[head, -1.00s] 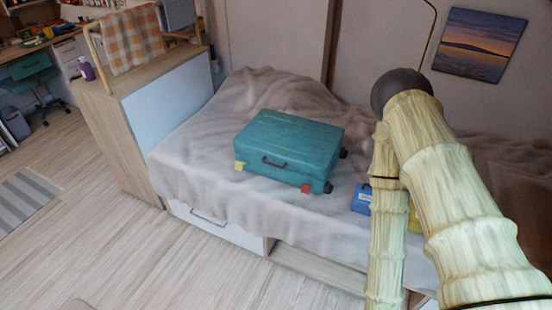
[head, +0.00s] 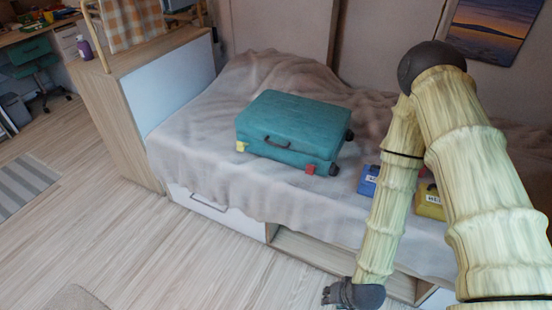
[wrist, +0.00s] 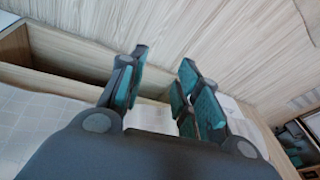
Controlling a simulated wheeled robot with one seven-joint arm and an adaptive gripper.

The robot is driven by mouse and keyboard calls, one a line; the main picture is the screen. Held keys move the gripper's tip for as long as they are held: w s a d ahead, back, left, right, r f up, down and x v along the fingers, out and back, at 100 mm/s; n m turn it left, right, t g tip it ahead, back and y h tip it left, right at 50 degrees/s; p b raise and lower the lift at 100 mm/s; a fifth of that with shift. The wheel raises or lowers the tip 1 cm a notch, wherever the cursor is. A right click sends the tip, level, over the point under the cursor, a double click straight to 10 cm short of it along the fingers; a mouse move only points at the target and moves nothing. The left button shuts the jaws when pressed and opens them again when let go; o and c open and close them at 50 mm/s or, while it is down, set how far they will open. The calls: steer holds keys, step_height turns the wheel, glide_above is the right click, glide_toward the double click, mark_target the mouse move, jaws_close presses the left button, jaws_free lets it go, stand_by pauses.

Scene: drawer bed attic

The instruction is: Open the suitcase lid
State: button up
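The teal suitcase (head: 293,125) lies flat on the bed with its lid closed. Its dark handle (head: 277,145) faces the near side, with a yellow patch (head: 241,147) at the left corner and a red patch (head: 310,169) at the right. My gripper (head: 330,296) hangs low at the bottom of the head view, in front of the bed and below the suitcase, well apart from it. In the wrist view the teal-padded fingers of my gripper (wrist: 163,80) are spread with nothing between them. The suitcase is not seen in the wrist view.
A blue box (head: 368,180) and a yellow box (head: 430,203) lie on the bed (head: 190,150) right of the suitcase, partly behind my arm. Under the bed are a white drawer (head: 207,208) and an open compartment (head: 315,252). The floor (head: 140,240) in front is mostly clear.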

steer(key=w+a+m+t+y+b, duration=0.2)
steer(key=w+a+t+b, duration=0.25)
steer(key=w+b, duration=0.55)
steer(key=w+a+m+t+y+b, duration=0.1)
steer(key=w+a+m+t+b, duration=0.3)
steer(key=w, duration=0.9)
steer(key=w+a+r+m+t+y+b, duration=0.1)
steer(key=w+a+r+m+t+b, duration=0.15)
steer(key=w+r+b, duration=0.5)
steer(key=w+a+r+m+t+y+b, duration=0.1)
steer(key=w+a+r+m+t+b, duration=0.2)
steer(key=w+r+b, duration=0.5)
steer(key=w+a+r+n+t+b, duration=0.1)
steer(key=w+a+b, duration=0.3)
steer(key=w, duration=0.5)
steer(key=shift+w+r+b, duration=0.15)
steer(key=shift+r+b, duration=0.25)
steer(key=shift+r, duration=0.05)
steer(key=shift+n, duration=0.25)
steer(key=shift+c, duration=0.2)
jaws_close()
